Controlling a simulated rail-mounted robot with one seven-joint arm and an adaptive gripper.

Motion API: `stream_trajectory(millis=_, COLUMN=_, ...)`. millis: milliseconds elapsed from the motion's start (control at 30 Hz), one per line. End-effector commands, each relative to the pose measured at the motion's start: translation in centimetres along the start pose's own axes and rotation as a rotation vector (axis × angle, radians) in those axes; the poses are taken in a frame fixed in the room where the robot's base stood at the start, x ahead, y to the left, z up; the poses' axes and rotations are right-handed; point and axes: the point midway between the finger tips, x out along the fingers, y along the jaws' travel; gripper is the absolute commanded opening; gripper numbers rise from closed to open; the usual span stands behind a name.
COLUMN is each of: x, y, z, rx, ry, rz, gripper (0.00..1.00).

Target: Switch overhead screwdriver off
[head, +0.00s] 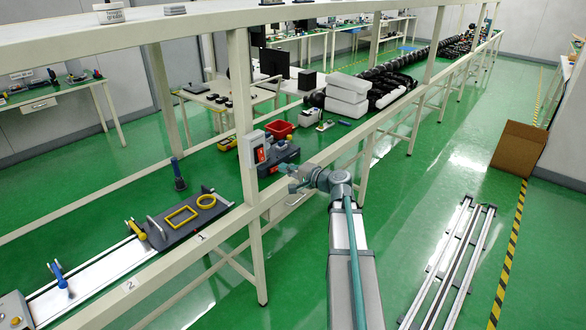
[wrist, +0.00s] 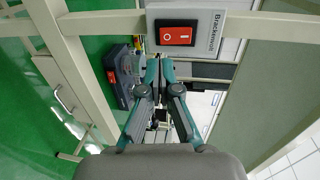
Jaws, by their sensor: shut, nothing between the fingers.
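A red rocker switch (wrist: 175,36) is set in a grey plate (wrist: 213,34) with the printed word "Brackenvolt" at the top of the wrist view. In the head view the switch box (head: 250,150) is fixed to an upright post of the bench frame, with its red rocker facing my arm. My gripper (wrist: 160,66) is shut and empty, its fingertips just below the rocker in the wrist picture; I cannot tell the exact gap. In the head view my gripper (head: 288,178) is right of and below the switch box. A dark blue upright tool (head: 179,175), possibly the screwdriver, is at left.
The bench frame's post (head: 243,90) and long rail (head: 330,150) are close to my arm. A dark device with red parts (head: 278,155) and a red bin (head: 279,129) lie behind the switch. A tray with yellow frames (head: 181,216) is at left.

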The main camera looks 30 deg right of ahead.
Motion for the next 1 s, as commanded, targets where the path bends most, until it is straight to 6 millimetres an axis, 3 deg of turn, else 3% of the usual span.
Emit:
stream_trajectory(millis=200, x=4.5, y=-0.3, z=-0.1, rx=0.0, ry=-0.002, rz=0.002, gripper=0.0)
stream_trajectory(millis=400, x=7.1, y=-0.3, z=-0.1, rx=0.0, ry=-0.001, rz=0.0, gripper=0.0)
stream_trajectory(millis=600, x=8.2, y=-0.1, z=0.0, rx=0.0, ry=0.0, rz=0.0, gripper=0.0)
stream_trajectory(millis=1000, x=8.4, y=0.1, z=0.1, rx=-0.001, ry=0.0, rz=-0.001, gripper=0.0)
